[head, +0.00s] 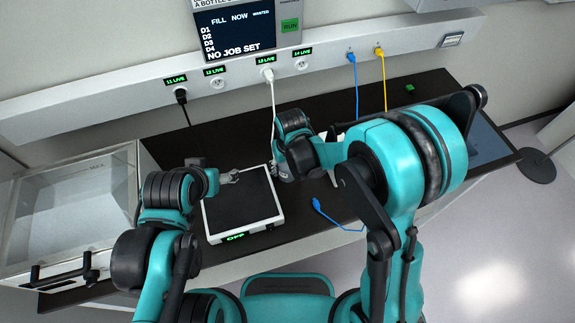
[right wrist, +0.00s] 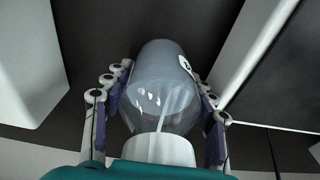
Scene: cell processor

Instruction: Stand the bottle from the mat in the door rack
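The bottle (right wrist: 160,90) is clear with a white cap and a round numbered label. It shows in the right wrist view, cap end nearest the camera. My right gripper (right wrist: 162,100) has its purple pads against both sides of it and looks shut on it. In the head view my right gripper (head: 277,172) is beside the right edge of a white device with a black top (head: 243,205), and the bottle is hidden there. My left gripper (head: 231,177) is at that device's far left corner; its fingers are too small to judge. I cannot make out the mat or door rack for certain.
A clear-walled case with a black handle (head: 62,271) stands at the left. A wall strip carries sockets with black, white, blue and yellow cables. A loose blue plug (head: 317,204) lies right of the device. The dark bench (head: 165,150) is clear behind my left gripper.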

